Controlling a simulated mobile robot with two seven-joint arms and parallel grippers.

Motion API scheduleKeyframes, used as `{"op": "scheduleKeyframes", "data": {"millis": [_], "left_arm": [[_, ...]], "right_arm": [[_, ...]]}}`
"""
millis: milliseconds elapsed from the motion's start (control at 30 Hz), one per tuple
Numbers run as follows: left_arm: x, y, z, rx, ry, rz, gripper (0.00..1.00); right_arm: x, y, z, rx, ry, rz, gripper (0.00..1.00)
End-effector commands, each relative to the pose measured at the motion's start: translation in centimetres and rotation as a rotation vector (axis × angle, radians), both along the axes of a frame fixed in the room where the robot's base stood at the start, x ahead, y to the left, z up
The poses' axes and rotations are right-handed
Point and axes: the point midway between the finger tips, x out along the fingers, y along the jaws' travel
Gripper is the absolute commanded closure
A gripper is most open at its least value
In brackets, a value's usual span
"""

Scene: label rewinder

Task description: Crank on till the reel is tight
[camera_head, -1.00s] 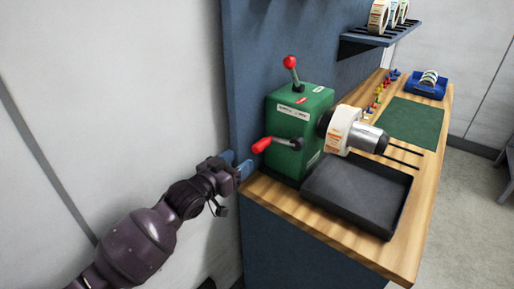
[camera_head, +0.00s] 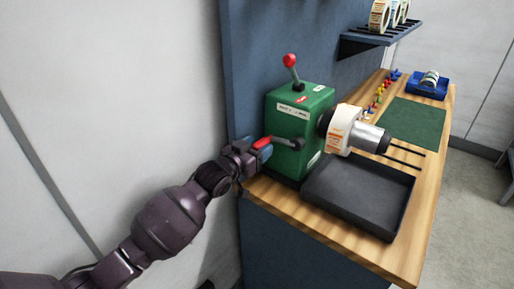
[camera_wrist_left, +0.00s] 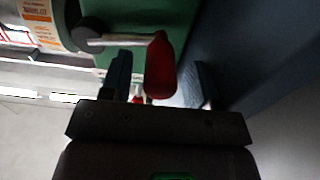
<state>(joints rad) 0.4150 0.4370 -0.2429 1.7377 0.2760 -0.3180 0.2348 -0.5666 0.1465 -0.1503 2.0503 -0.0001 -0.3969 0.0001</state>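The green rewinder (camera_head: 290,120) stands on the bench with its crank arm (camera_head: 285,142) pointing left to a red handle (camera_head: 262,142). The label reel (camera_head: 342,128) sits on the spindle at its right side; how tight it is wound I cannot tell. My left gripper (camera_head: 256,151) is at the handle. In the left wrist view the red handle (camera_wrist_left: 160,66) lies between the two spread fingers (camera_wrist_left: 158,82), with a gap visible on both sides. The reel's edge (camera_wrist_left: 38,22) shows at the upper left there. My right gripper is not in view.
A red-knobbed lever (camera_head: 290,62) stands on top of the rewinder. A black tray (camera_head: 360,195) lies in front of it. A blue panel (camera_head: 245,60) rises behind. A green mat (camera_head: 412,122) and blue bin (camera_head: 428,88) are farther along the bench.

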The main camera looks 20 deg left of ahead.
Motion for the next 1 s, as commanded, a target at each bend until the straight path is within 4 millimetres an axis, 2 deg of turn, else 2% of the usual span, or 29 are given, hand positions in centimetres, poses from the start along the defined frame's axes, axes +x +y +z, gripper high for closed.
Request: {"op": "scheduleKeyframes", "data": {"millis": [33,300,367,700,1000], "left_arm": [[0.0,0.0,0.0,0.000,0.000,0.000,0.52],[0.0,0.0,0.0,0.000,0.000,0.000,0.94],[0.0,0.0,0.0,0.000,0.000,0.000,1.00],[-0.1,-0.1,-0.2,-0.031,0.011,0.000,1.00],[-0.2,-0.4,-1.5,-0.199,0.072,0.001,1.00]], "right_arm": [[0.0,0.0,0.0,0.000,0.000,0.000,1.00],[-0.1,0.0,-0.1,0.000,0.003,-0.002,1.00],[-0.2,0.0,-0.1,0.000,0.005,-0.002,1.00],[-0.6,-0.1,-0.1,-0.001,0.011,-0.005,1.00],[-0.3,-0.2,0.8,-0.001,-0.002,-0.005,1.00]]}}
